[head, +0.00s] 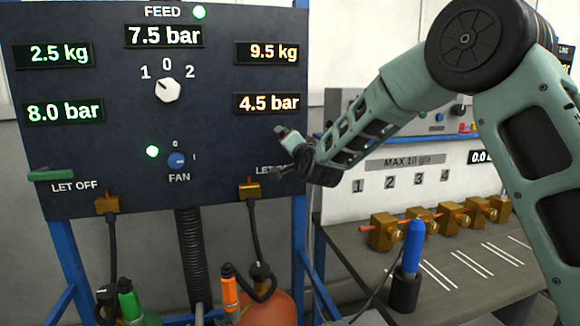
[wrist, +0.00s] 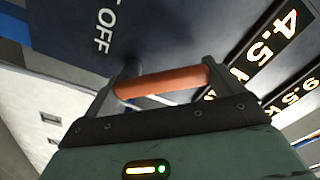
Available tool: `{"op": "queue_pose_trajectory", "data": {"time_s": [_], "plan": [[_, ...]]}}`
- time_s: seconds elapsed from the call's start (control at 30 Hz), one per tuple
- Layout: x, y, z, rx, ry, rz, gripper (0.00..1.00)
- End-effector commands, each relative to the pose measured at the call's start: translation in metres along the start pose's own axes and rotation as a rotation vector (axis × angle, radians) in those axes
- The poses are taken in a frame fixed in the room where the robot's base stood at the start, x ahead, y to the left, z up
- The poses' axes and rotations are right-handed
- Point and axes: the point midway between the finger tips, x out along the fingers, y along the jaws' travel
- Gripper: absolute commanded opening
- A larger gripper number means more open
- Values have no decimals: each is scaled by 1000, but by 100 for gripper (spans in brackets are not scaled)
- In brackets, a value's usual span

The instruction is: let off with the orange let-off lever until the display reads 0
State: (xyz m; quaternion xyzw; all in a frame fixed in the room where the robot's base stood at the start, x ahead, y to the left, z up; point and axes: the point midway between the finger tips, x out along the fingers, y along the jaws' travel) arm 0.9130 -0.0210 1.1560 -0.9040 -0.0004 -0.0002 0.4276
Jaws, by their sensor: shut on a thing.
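My gripper (head: 279,172) is at the lower right of the dark panel, over the right LET OFF label, and hides the lever there in the head view. In the wrist view the orange let-off lever (wrist: 160,82) lies between the two fingers, and my gripper (wrist: 165,70) is shut on it. The orange display (head: 269,103) reads 4.5 bar, and it also shows in part in the wrist view (wrist: 270,35). Above it another orange display (head: 268,53) reads 9.5 kg.
The green let-off lever (head: 50,175) is at the panel's left; green displays read 2.5 kg and 8.0 bar (head: 64,111). The FEED display (head: 164,36) reads 7.5 bar. The white selector knob (head: 167,90) and blue FAN knob (head: 176,160) are left of my gripper. Hoses hang below.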

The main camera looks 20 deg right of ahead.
Motion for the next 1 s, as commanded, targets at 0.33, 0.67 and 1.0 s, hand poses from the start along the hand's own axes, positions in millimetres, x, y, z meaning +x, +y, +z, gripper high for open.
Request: {"op": "queue_pose_trajectory", "data": {"time_s": [0.33,0.67,1.0], "plan": [[0,9,-9,324,2,0,52],[0,12,-18,567,1,1,52],[0,12,-23,686,0,2,52]]}}
